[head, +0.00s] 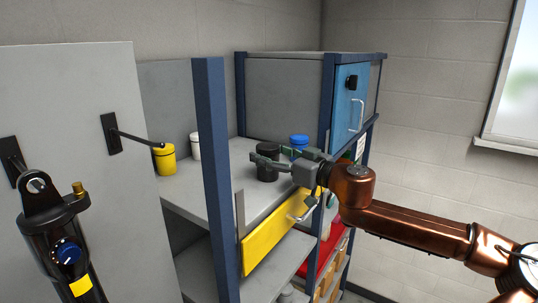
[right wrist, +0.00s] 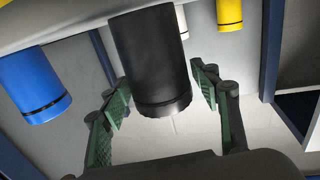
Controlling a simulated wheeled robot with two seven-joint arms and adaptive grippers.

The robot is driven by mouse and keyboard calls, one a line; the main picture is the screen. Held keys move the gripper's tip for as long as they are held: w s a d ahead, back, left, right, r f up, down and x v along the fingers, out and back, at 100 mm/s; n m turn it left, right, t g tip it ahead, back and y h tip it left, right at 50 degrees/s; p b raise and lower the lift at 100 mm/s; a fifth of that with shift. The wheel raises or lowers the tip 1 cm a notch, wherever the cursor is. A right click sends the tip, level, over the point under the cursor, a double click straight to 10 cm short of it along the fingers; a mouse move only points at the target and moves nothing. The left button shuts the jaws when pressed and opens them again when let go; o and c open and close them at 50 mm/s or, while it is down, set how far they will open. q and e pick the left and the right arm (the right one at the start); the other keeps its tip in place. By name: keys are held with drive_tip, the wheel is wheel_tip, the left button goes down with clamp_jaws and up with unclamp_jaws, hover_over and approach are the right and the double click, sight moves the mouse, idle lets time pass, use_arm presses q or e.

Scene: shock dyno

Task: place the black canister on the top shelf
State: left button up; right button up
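The black canister (head: 267,174) stands upright on the grey upper shelf surface (head: 247,187) of the blue-framed rack, near its front edge. My right gripper (head: 269,154) reaches in from the right with its fingers either side of the canister. In the right wrist view, which is upside down, the canister (right wrist: 150,60) shows between the two green-padded fingers (right wrist: 160,85). The fingers look spread, with a narrow gap on the right side; contact on the left side is unclear. My left gripper is not in view.
A blue canister (head: 299,141) stands just behind the black one; white (head: 195,147) and yellow (head: 165,160) canisters stand to the left. A blue post (head: 215,180) rises at the front. A grey cabinet with a blue door (head: 349,100) stands behind. A yellow drawer front (head: 280,234) lies below.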

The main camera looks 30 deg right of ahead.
sight(277, 157)
drive_tip(key=shift+o, duration=0.7)
drive_tip(key=shift+s+d+f+b, duration=0.1)
drive_tip(key=shift+s+b, duration=0.15)
drive_tip(key=shift+b, duration=0.1)
drive_tip(key=b+v, duration=0.4)
drive_tip(key=shift+s+d+f, duration=0.1)
drive_tip(key=shift+s, duration=0.25)
drive_tip(key=b+v, duration=0.2)
drive_tip(key=v, duration=0.4)
drive_tip(key=shift+s+r+b, duration=0.25)
drive_tip(key=shift+s+b, duration=0.05)
drive_tip(key=shift+s, duration=0.1)
